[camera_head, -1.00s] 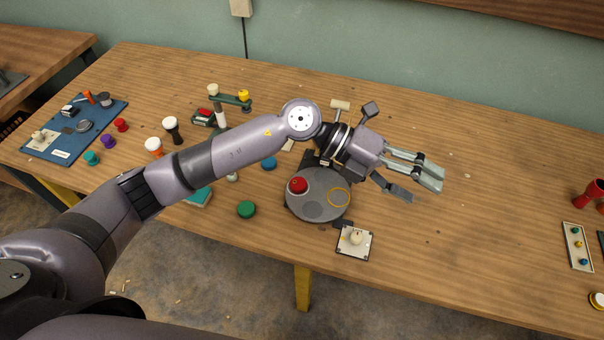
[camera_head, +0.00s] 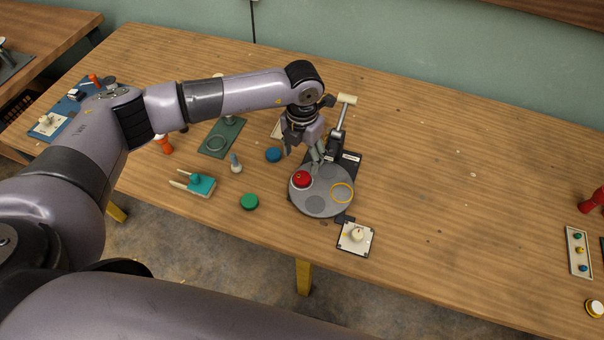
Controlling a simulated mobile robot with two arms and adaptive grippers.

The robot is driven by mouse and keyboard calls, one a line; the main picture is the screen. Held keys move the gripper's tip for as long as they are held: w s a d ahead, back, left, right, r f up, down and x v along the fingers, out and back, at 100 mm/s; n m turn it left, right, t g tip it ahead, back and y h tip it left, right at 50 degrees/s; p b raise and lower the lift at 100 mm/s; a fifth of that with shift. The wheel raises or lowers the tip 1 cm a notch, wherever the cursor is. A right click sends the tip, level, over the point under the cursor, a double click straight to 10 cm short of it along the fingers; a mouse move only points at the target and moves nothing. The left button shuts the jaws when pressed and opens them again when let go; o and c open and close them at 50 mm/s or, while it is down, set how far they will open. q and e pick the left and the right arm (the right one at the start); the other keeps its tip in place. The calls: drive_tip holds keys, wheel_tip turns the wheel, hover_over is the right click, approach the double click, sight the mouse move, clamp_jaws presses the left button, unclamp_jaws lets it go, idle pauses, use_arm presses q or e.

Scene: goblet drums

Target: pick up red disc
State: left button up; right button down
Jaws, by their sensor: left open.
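The red disc (camera_head: 302,178) sits on the left part of a round grey turntable (camera_head: 321,208) on the wooden table. It looks like a thick, round red piece with a pale ring at its base. My left gripper (camera_head: 317,166) points down just behind and to the right of the red disc, over the back edge of the turntable. Its fingers are open and nothing shows between them. I cannot tell whether a finger touches the disc. My right gripper is not in view.
A lever with a pale handle (camera_head: 347,99) stands behind the turntable. A blue disc (camera_head: 274,155) and a green disc (camera_head: 250,201) lie to its left. A white plate with a knob (camera_head: 356,237) is in front. The table to the right is mostly clear.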

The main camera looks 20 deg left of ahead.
sight(303, 176)
use_arm(q)
wheel_tip(303, 176, down, 3)
drive_tip(key=shift+d+r, duration=0.1)
drive_tip(key=shift+r, duration=0.05)
wheel_tip(303, 176, down, 4)
drive_tip(key=shift+s+f+p, duration=0.1)
drive_tip(key=shift+p, duration=1.15)
drive_tip(key=shift+f, duration=0.55)
drive_tip(key=shift+c, duration=0.6)
drive_tip(key=c, duration=0.9)
drive_tip(key=shift+r, duration=0.15)
